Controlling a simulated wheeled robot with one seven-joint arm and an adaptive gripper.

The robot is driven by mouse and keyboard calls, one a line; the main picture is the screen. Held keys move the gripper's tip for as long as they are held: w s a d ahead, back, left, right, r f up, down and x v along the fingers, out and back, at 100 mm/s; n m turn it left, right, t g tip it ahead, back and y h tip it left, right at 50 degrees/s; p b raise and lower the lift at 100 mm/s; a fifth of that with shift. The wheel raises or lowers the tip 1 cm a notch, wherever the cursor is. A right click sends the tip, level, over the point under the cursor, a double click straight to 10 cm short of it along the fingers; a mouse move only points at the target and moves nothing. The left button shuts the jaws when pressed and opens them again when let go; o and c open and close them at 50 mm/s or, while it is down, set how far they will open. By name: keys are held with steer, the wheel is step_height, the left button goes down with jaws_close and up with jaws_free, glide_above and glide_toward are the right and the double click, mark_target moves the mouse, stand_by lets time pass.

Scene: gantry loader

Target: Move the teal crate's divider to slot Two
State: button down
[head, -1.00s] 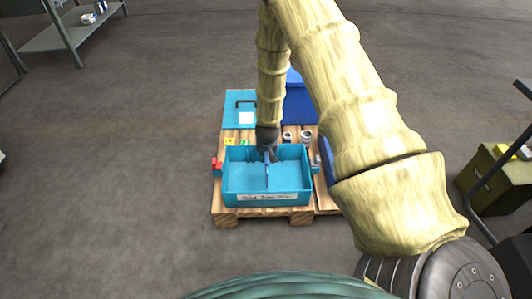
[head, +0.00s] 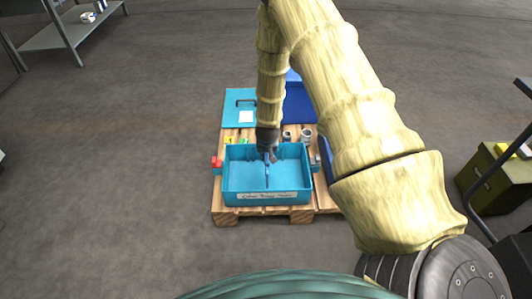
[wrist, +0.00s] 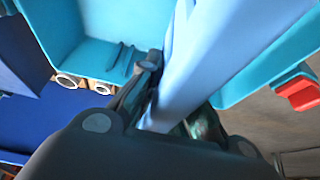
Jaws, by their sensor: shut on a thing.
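The teal crate (head: 235,196) sits open on a wooden pallet, with a white label on its front wall. Its divider (head: 267,176) is a thin blue panel, seen nearly edge-on around the middle of the crate. My gripper (head: 268,156) points down at the divider's far end and is shut on it. In the wrist view the divider (wrist: 222,62) is a long light-blue panel running up from between my fingers (wrist: 160,95). Ribs show on the inner wall of the teal crate (wrist: 85,50) beside it. The divider's lower edge and its seating in a slot cannot be made out.
A red latch (head: 216,162) is on the crate's left side and a grey one (head: 316,163) on its right. Behind stand a teal lid (head: 232,103) with a handle, a blue container (head: 299,105) and white ring-shaped parts (head: 306,136). Open floor lies left of the pallet (head: 228,218).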

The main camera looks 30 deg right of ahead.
steer(key=shift+f+b, duration=0.35)
steer(key=shift+f, duration=0.55)
steer(key=shift+f, duration=0.35)
steer(key=shift+f+b, duration=1.9)
steer(key=shift+f, duration=2.65)
jaws_free()
steer(key=shift+r, duration=0.15)
steer(key=shift+r+p, duration=2.95)
steer(key=shift+r, duration=0.45)
